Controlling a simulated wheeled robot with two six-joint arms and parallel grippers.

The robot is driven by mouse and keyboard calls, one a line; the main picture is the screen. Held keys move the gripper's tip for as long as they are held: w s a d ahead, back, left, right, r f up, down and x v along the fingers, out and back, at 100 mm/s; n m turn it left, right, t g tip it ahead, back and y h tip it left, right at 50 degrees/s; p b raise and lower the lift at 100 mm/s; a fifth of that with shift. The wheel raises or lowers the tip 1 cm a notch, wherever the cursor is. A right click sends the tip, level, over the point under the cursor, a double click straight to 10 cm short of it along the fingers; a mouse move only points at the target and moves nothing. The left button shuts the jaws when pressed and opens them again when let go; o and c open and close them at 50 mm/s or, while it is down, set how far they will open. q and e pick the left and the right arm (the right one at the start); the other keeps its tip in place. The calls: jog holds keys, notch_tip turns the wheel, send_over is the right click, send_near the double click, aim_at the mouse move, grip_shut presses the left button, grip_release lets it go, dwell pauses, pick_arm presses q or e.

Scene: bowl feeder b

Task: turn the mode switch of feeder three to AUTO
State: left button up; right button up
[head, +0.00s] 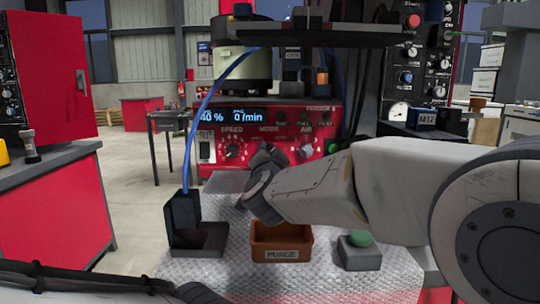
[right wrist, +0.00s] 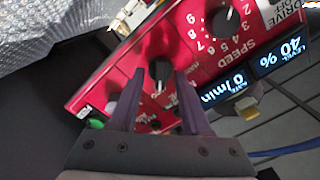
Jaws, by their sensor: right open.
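The red feeder panel (head: 290,125) faces me in the head view, with a lit display and labels SPEED, MODE and AIR. My right gripper (head: 266,155) is in front of its MODE area and hides the mode switch there. In the right wrist view, the mode switch (right wrist: 160,66) is a round black knob with a white mark pointing down in the picture. My open right gripper (right wrist: 160,83) has one fingertip on either side of it. I cannot tell whether they touch it. Its position labels are unreadable. My left gripper is not in view.
The speed knob (head: 233,152) and the air knob (head: 305,150) flank the mode area. Below are a black bin (head: 196,250), an orange PURGE tray (head: 282,254) and a box with a green button (head: 360,240). The feeder bowl (head: 243,62) stands above the panel.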

jog(key=s+p, duration=0.1)
jog(key=s, duration=0.9)
jog(key=shift+s+p, duration=0.25)
jog(key=shift+p, duration=0.05)
